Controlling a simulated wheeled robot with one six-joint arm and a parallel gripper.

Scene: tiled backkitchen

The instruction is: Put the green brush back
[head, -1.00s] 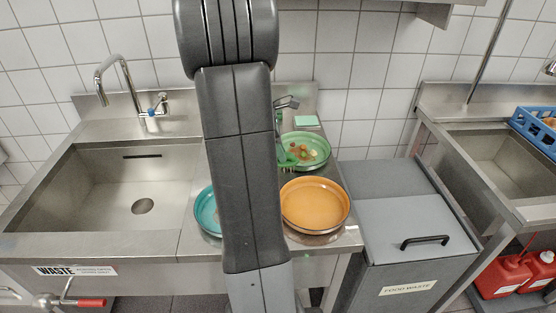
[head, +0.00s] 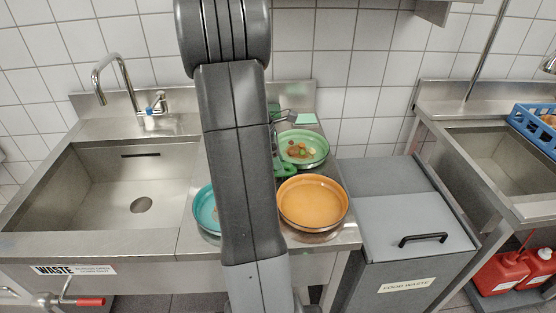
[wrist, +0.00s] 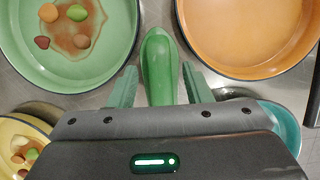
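The green brush (wrist: 160,65) shows in the wrist view as a rounded green handle pointing up the picture, centred between the two fingers of my gripper (wrist: 160,84). In the head view part of the brush (head: 286,170) shows just right of my arm, between the green bowl (head: 322,157) and the orange bowl (head: 344,212). My arm hides the gripper there. The bristles are not visible now.
The green bowl holds food bits and brown residue. A teal bowl (head: 204,220) is partly behind my arm; a yellow bowl (wrist: 8,128) with food shows in the wrist view. The sink (head: 100,200) is left, the grey food waste bin (head: 405,222) right. A green pad (head: 305,119) lies behind.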

